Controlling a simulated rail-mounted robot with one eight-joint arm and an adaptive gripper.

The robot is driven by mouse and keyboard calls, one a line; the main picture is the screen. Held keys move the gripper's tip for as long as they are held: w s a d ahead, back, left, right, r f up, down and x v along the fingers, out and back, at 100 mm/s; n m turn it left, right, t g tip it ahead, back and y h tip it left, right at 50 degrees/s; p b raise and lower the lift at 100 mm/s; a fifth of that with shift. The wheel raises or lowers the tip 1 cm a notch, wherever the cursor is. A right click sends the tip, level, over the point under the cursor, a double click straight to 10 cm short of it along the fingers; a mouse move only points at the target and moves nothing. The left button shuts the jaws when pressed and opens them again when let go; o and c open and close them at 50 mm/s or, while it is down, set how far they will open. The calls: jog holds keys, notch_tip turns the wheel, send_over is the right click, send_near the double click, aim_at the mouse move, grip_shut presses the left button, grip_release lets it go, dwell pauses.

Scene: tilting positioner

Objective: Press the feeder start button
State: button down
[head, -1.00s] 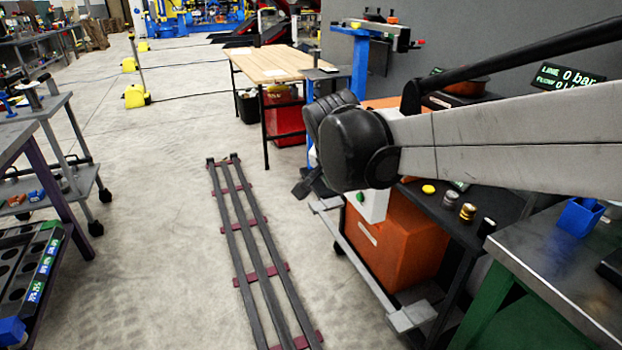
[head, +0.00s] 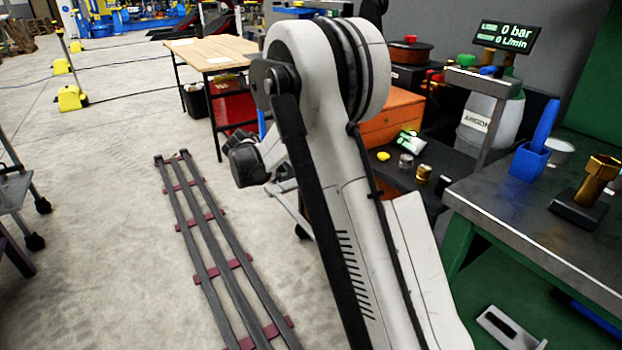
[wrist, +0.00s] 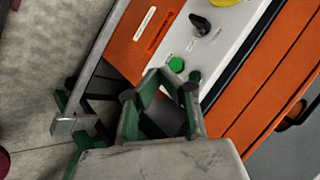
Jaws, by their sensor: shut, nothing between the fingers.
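In the wrist view a bright green round button (wrist: 176,64) sits on a light grey control panel (wrist: 222,42) set in an orange cabinet (wrist: 150,45). A black rotary knob (wrist: 200,24) and part of a yellow round part (wrist: 232,2) are on the same panel. The panel labels are too small to read. My gripper (wrist: 170,82) is shut and empty, with its tips just below the green button in the picture. I cannot tell whether they touch the panel. In the head view my arm hides the gripper and the button.
In the head view a metal bench (head: 545,215) stands at the right with a blue holder (head: 530,160). A dark shelf (head: 400,175) holds small knobs and cylinders. Floor rails (head: 215,245) run at the left. A wooden table (head: 215,52) stands behind.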

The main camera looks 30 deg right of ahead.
jog(key=w+d+f+m+h+b, duration=0.1)
jog(key=w+d+f+m, duration=0.1)
jog(key=f, duration=0.5)
jog(key=shift+w+f+m, duration=0.3)
jog(key=shift+w+m, duration=0.3)
jog(key=shift+d, duration=0.1)
jog(key=d, duration=0.8)
jog(key=shift+w+d, duration=0.2)
jog(key=shift+d, duration=0.1)
jog(key=shift+d, duration=0.1)
dwell(0.6)
jog(key=shift+d, duration=0.35)
jog(key=shift+d, duration=0.45)
dwell(1.0)
jog(key=shift+a, duration=0.9)
